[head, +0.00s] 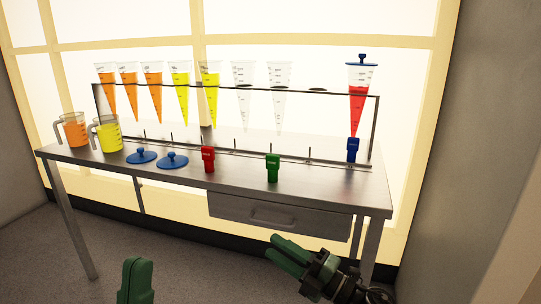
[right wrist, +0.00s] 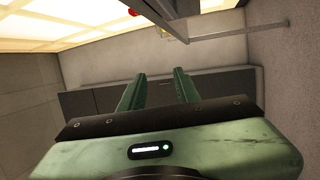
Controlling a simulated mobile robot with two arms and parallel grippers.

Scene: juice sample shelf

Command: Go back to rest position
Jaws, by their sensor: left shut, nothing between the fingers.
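My left gripper (head: 137,262) shows at the bottom edge of the head view, shut and empty, in front of the table. My right gripper (head: 272,248) is lower right of centre in the head view, in front of the drawer. In the right wrist view its two green fingers (right wrist: 160,74) stand apart with nothing between them, so it is open. Both grippers are clear of the steel table (head: 120,167) and its items.
A rack (head: 378,115) on the table holds orange, yellow and empty cones; a red cone (head: 357,95) with a blue lid is at right. Two jugs, two blue lids (head: 141,156), a red clip (head: 208,158) and a green clip (head: 272,167) are on the table. Floor in front is free.

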